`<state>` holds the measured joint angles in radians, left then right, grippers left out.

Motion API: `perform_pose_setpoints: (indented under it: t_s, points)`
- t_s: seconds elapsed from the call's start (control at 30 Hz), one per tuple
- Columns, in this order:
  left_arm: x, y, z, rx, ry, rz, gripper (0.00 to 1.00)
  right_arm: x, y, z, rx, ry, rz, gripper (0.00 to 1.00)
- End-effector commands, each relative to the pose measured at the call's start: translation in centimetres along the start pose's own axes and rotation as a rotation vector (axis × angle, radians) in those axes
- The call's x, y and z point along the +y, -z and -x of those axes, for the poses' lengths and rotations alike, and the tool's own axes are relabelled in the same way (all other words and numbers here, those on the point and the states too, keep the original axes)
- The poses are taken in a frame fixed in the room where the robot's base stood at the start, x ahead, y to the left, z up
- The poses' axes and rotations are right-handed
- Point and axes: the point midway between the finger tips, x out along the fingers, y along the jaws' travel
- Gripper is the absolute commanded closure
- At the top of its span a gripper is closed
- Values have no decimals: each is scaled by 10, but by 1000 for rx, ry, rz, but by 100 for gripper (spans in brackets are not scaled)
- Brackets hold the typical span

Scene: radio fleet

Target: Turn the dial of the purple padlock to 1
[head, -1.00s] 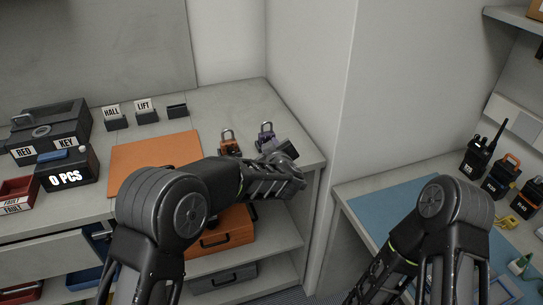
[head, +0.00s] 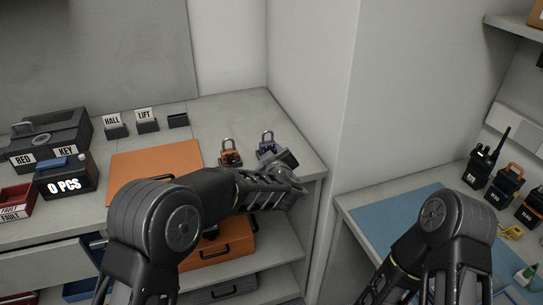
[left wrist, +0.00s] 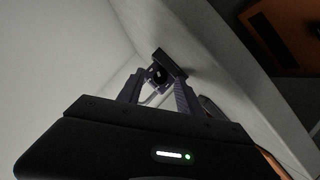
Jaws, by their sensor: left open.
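The purple padlock (head: 266,149) stands upright near the right end of the grey bench, its shackle up. My left gripper (head: 285,158) is at its right front side and covers part of its body. In the left wrist view the two fingers (left wrist: 160,84) are apart, with the padlock's dark round part (left wrist: 157,75) showing between or just beyond their tips. I cannot tell whether they touch it. No dial number is readable. My right arm shows at the lower right of the head view, but its gripper is not visible.
An orange padlock (head: 230,153) stands close to the left of the purple one. An orange mat (head: 155,163), small HALL (head: 115,126) and LIFT (head: 147,121) stands lie further left. A wall rises behind. A blue mat (head: 385,222) and radios (head: 483,165) are on the right bench.

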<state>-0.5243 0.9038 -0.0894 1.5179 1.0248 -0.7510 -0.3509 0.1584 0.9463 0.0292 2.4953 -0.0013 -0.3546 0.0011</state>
Motion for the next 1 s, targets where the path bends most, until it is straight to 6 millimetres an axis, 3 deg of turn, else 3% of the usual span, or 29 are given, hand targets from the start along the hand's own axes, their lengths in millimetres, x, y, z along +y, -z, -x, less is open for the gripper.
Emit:
perform_pose_setpoints:
  t_s: [0.27, 0.7, 1.0]
  points:
    - [0, -1, 8, -1, -1, 0, 58, 1, 0, -2, 0, 0, 0, 100]
    - [0, -1, 72, 0, -2, 0, 58, 4, 0, -11, 1, 0, 0, 100]
    - [0, 0, 78, 0, 0, 0, 58, 4, 0, -11, 1, 0, 0, 100]
